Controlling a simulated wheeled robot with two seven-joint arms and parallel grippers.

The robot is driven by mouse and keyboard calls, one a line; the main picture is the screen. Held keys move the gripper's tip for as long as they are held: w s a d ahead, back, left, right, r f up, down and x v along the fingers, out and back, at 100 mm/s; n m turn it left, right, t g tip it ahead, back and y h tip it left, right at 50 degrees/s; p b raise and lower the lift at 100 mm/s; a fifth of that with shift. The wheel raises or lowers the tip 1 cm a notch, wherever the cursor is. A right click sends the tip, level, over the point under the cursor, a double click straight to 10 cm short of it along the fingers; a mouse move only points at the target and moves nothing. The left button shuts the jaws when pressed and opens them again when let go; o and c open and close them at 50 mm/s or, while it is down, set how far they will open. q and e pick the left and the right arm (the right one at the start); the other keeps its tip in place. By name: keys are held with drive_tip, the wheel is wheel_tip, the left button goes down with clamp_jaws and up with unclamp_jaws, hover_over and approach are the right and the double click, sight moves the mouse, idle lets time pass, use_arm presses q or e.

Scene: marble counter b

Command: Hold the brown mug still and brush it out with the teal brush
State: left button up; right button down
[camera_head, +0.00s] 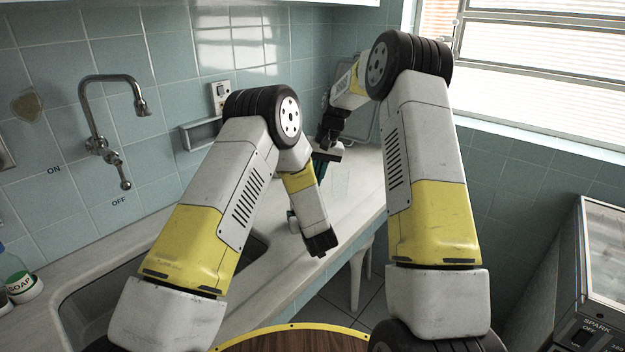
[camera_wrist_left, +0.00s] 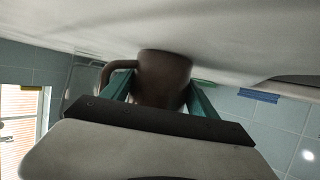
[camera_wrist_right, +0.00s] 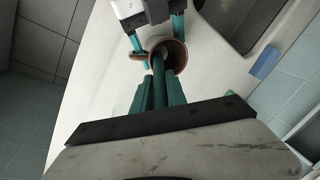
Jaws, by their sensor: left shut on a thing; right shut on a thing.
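The brown mug (camera_wrist_left: 165,75) is between the teal fingers of my left gripper (camera_wrist_left: 160,95), which is shut on it, with its handle to the left in the left wrist view. In the right wrist view the mug's open mouth (camera_wrist_right: 181,58) faces me, and the left gripper (camera_wrist_right: 155,25) is beyond it. My right gripper (camera_wrist_right: 153,98) is shut on the teal brush (camera_wrist_right: 158,72). The brush's far end is within the mug's mouth, its bristles hidden. In the head view, my arms hide the mug, and I cannot make out the brush.
The pale counter (camera_head: 350,190) runs under the work, with its front edge at the right. A sink (camera_head: 100,305) and faucet (camera_head: 95,110) are at the left. A blue item (camera_wrist_right: 265,63) lies by the tiled wall. A soap bottle (camera_head: 20,280) stands far left.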

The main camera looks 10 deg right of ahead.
drive_tip(key=shift+w+d, duration=0.1)
drive_tip(key=shift+w, duration=0.05)
use_arm(q)
drive_tip(key=shift+a, duration=0.1)
use_arm(e)
drive_tip(key=shift+w+d, duration=0.1)
drive_tip(key=shift+w, duration=0.75)
